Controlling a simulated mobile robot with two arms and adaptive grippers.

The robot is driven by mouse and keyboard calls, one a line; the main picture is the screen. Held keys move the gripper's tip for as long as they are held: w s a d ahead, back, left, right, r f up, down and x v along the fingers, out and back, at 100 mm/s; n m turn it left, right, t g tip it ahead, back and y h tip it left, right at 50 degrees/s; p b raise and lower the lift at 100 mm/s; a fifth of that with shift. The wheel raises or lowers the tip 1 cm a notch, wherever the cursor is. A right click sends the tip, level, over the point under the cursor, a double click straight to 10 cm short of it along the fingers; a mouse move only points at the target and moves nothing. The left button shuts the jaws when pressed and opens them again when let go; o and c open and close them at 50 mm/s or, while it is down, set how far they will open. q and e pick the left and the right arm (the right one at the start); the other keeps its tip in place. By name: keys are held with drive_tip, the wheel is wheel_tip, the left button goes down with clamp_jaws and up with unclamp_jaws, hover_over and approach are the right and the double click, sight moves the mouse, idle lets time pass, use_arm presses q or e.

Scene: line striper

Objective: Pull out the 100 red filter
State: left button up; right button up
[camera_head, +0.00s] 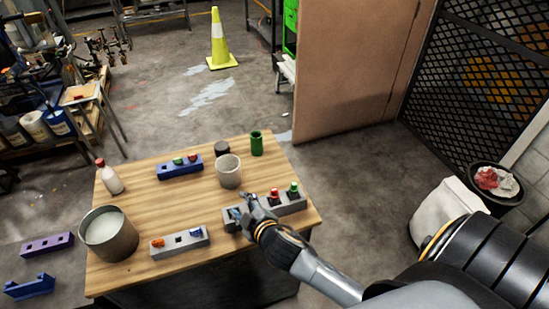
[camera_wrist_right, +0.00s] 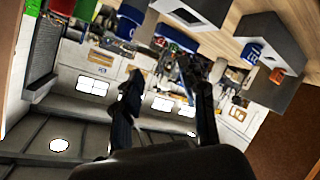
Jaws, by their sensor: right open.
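Two small red pieces show in the head view. One red piece (camera_head: 274,194) sits in the grey block (camera_head: 262,210) at the table's right, beside a green piece (camera_head: 293,187). The other red piece (camera_head: 193,157) sits in the blue block (camera_head: 180,172), also beside a green one. I cannot read any label, so I cannot tell which is the 100 red filter. My right gripper (camera_head: 247,208) is over the left end of the grey block and hides part of it. In the right wrist view its fingers (camera_wrist_right: 162,80) are apart with nothing held. My left gripper is not in view.
A brown panel (camera_head: 350,70) stands behind.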

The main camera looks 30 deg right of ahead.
drive_tip(key=w+a+r+n+t+y, duration=0.2)
drive_tip(key=w+a+r+n+y, duration=0.15)
drive_tip(key=r, duration=0.25)
drive_tip(key=w+a+r+n+t+y, duration=0.2)
drive_tip(key=r+n, duration=0.2)
drive_tip(key=r, duration=0.2)
drive_tip(key=a+r+n+g+y, duration=0.4)
drive_tip(key=a+r+n+y, duration=0.2)
drive_tip(key=a+n+y, duration=0.5)
drive_tip(key=n+g+h+p, duration=0.2)
drive_tip(key=n+g+h, duration=1.1)
drive_tip(key=n+h, duration=0.3)
hover_over(274, 189)
wheel_tip(274, 189, down, 10)
wheel_tip(274, 189, down, 8)
drive_tip(key=b, duration=0.6)
drive_tip(key=shift+s+f, duration=0.1)
drive_tip(key=shift+f, duration=0.15)
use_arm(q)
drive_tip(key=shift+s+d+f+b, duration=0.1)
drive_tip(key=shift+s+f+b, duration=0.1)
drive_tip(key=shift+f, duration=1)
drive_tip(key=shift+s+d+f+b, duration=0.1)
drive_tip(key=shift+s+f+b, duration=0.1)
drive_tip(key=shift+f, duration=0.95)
use_arm(e)
drive_tip(key=shift+f, duration=0.55)
